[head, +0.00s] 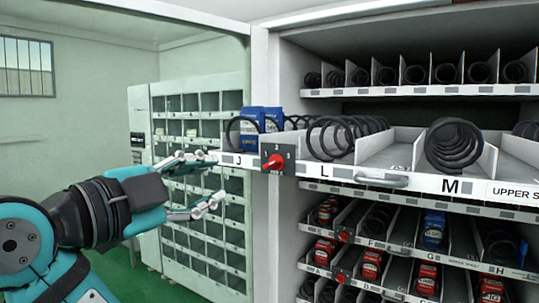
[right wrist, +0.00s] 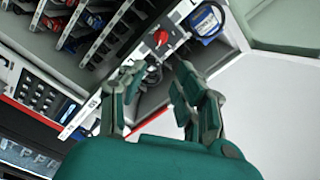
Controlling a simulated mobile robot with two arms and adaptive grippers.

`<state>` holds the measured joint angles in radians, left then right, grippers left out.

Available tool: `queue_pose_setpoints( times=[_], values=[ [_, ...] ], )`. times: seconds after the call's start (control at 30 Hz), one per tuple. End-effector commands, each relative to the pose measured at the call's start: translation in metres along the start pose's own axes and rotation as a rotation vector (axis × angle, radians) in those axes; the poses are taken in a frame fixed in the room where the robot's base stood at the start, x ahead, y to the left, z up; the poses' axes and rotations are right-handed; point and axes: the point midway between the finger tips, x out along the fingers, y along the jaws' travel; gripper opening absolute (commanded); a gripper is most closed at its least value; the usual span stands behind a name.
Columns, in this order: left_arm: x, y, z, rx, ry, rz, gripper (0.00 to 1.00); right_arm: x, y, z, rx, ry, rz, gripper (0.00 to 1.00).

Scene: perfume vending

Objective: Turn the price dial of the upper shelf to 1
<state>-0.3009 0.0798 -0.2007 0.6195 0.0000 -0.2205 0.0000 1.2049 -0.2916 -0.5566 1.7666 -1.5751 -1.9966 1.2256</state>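The upper shelf (head: 404,182), marked "UPPER S", juts forward out of the vending machine. Its price dial (head: 274,162) is a red knob with numerals around it, on the front between labels J and L. The knob's exact setting is too small to tell.
A blue box (head: 253,128) and black coils stand on the upper shelf. Lower shelves hold red boxes (head: 372,264) and have smaller red dials (head: 343,236). A grey locker rack (head: 203,232) stands behind on the left.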

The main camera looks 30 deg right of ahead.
Motion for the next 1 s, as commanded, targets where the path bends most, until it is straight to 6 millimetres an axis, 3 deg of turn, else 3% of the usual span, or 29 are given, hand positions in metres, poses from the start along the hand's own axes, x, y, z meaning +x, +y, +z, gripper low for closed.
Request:
queue_pose_setpoints(
  times=[0.7, 1.0],
  values=[
    [-0.073, -0.003, -0.009, -0.002, 0.005, -0.002, 0.72, 0.143, -0.003, -0.002, -0.012, 0.004, 0.002, 0.33],
    [-0.084, -0.003, -0.01, -0.001, 0.004, -0.002, 0.72, 0.169, 0.0, 0.001, -0.009, 0.002, 0.0, 0.33]
  ],
)
